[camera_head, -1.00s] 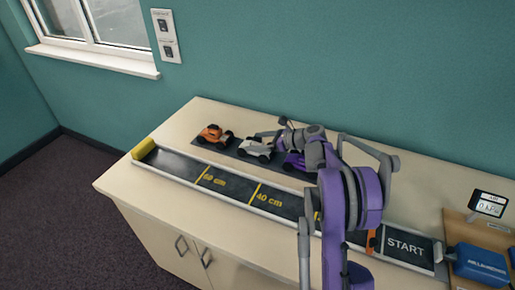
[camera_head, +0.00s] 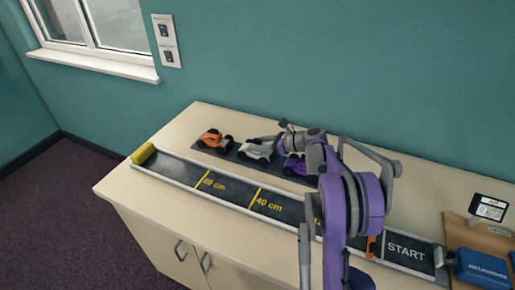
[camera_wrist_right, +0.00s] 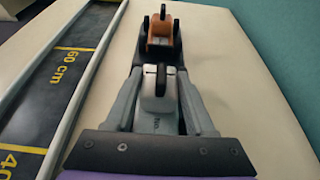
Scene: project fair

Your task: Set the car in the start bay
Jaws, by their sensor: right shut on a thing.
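The white car (camera_head: 256,149) is over the middle of a dark mat (camera_head: 229,149), between the orange car (camera_head: 214,139) and the purple car (camera_head: 296,167). My right gripper (camera_head: 266,141) is shut on the white car. In the right wrist view the white car (camera_wrist_right: 154,82) sits between the two fingers (camera_wrist_right: 154,95), with the orange car (camera_wrist_right: 160,35) beyond it. I cannot tell whether the white car is clear of the mat. The start bay (camera_head: 404,249), marked START, is empty at the right end of the track. My left gripper is not in view.
The track (camera_head: 225,189) runs along the front of the pale counter (camera_head: 120,183), with a yellow stop (camera_head: 143,152) at its left end. My right arm hides part of it. A blue launcher (camera_head: 481,267) and small display (camera_head: 489,208) stand at the right.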

